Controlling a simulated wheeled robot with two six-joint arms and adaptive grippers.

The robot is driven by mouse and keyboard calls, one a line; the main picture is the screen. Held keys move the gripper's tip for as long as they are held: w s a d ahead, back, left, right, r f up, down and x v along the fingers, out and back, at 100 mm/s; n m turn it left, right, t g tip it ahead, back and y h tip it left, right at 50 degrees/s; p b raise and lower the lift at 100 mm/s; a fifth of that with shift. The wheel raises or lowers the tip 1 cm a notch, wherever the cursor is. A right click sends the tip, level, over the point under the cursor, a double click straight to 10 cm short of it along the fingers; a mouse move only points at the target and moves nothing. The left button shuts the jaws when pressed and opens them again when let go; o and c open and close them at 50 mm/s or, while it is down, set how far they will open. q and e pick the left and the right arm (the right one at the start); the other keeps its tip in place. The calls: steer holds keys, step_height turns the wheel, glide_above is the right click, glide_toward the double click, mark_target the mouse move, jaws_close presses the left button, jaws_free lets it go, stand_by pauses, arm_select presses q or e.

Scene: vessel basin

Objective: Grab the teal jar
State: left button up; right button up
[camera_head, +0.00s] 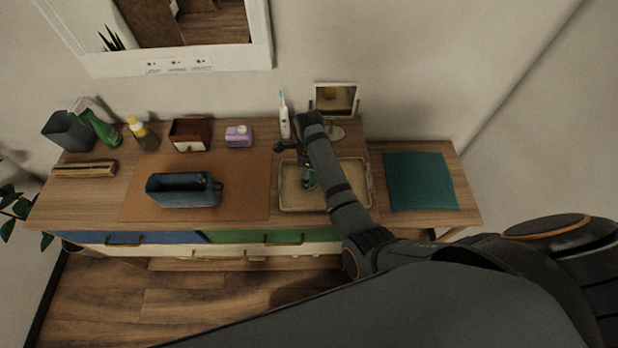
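A small teal jar (308,181) sits in the shallow beige tray (290,207) on the wooden dresser top. My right arm comes in from the right and passes over the tray, partly covering the jar's right side. My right gripper (290,152) is above the back left part of the tray, close behind the jar in the picture. Its fingers are small and dark, so I cannot tell whether they are open or shut or touch the jar. My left gripper is not in view.
A blue bag-like case (180,192) stands on the brown mat (240,195) left of the tray. A white electric toothbrush (284,122) and a small framed mirror (336,98) stand behind the tray. A purple box (238,136) is back left. A teal cloth (420,182) lies right.

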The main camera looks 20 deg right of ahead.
steer(key=shift+s+f, duration=0.15)
steer(key=shift+f, duration=1.05)
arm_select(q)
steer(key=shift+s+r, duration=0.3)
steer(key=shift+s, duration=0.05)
arm_select(e)
steer(key=c, duration=1.3)
steer(key=shift+r, duration=0.1)
